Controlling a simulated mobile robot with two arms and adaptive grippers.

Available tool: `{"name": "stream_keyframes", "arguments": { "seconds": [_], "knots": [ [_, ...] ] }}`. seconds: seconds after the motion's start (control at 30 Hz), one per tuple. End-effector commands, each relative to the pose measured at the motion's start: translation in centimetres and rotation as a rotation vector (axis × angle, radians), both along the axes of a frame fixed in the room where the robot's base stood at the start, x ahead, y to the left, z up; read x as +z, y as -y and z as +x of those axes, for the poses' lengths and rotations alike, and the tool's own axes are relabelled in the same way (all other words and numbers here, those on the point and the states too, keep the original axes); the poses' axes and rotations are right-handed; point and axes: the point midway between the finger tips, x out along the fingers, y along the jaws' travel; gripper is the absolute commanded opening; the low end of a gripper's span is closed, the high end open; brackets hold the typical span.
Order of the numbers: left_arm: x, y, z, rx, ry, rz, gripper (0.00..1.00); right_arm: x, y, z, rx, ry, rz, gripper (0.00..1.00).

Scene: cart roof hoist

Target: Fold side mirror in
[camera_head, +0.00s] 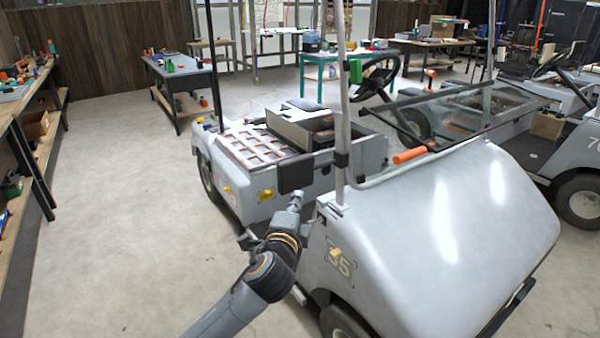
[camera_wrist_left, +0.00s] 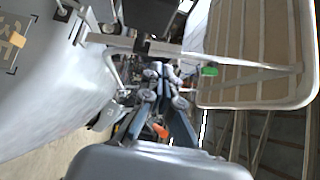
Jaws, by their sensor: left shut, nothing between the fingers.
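The side mirror (camera_head: 296,173) is a dark rectangular housing on the near side of the grey cart (camera_head: 430,210). It sticks out to the left from a clamp on the upright roof post (camera_head: 341,120). In the wrist view a dark block at the top edge (camera_wrist_left: 150,14) looks like the mirror, partly cut off. My left gripper (camera_head: 297,197) is shut and empty, just below the mirror in the head view. Its fingers (camera_wrist_left: 160,78) also show in the left wrist view, close to the post. I cannot tell whether they touch the mirror. My right gripper is out of view.
The cart's front body stands close to the right of my left arm. A workbench (camera_head: 22,100) runs along the left. The floor (camera_head: 110,210) between is clear.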

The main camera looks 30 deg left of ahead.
Motion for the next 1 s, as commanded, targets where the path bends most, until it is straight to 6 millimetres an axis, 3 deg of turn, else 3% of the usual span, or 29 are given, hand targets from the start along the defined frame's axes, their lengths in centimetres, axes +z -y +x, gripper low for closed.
{"name": "stream_keyframes", "arguments": {
  "seconds": [0.27, 0.63, 0.8, 1.0],
  "knots": [
    [0.1, -1.0, 2.3, 0.002, -0.001, 0.0, 0.0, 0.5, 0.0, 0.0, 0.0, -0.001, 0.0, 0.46],
    [0.2, -3.9, 9.4, 0.002, -0.001, -0.002, 0.0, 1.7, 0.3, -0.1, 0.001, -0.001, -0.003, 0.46],
    [0.1, -6.3, 10.3, 0.001, -0.003, 0.0, 0.0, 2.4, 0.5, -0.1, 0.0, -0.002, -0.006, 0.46],
    [-0.1, -7.4, 10.8, 0.0, -0.002, -0.002, 0.0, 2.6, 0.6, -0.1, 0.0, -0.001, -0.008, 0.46]
  ]
}}
